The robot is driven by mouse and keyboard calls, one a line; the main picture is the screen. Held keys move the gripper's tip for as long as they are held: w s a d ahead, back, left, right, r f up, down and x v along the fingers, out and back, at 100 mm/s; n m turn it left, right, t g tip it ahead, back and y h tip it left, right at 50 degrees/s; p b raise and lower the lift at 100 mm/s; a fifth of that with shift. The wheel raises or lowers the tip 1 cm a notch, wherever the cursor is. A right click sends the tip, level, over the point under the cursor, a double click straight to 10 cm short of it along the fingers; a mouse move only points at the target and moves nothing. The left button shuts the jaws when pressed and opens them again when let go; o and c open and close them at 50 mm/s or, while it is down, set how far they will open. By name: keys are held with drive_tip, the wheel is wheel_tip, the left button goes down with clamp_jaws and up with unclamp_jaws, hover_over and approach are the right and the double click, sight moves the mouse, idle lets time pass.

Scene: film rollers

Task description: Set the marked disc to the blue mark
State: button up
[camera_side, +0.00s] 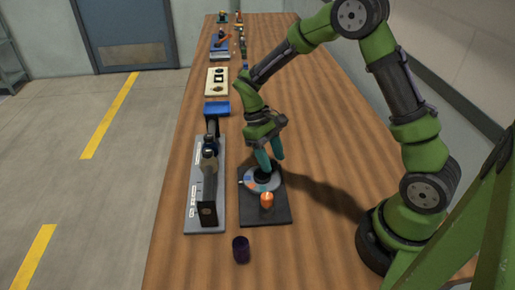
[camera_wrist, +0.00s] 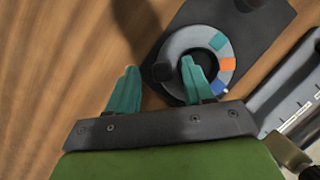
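The grey disc (camera_side: 262,185) lies on a black plate (camera_side: 280,211) near the front of the bench. In the wrist view the disc (camera_wrist: 177,44) carries a teal mark (camera_wrist: 219,41), an orange mark (camera_wrist: 227,64) and a blue mark (camera_wrist: 220,87) along its right side. A small black block (camera_wrist: 162,72) sits at its left edge. My gripper (camera_side: 272,164) is above the disc with its teal fingers apart. In the wrist view my gripper (camera_wrist: 158,66) has one finger over the disc's dark centre and the other beyond its left edge. The black block shows between them; contact cannot be told.
A grey base with a black device (camera_side: 207,200) is close on the left. A dark cup (camera_side: 241,249) stands in front. Several other items line the bench's far end. The bench right of the plate is clear.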

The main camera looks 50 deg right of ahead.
drive_tip(key=shift+w+a+r, duration=0.1)
drive_tip(key=shift+r, duration=0.05)
drive_tip(key=shift+w+r, duration=0.25)
drive_tip(key=shift+r, duration=0.25)
drive_tip(key=v, duration=1.5)
drive_tip(key=shift+r, duration=0.35)
drive_tip(key=shift+m, duration=0.5)
drive_tip(key=x, duration=1.7)
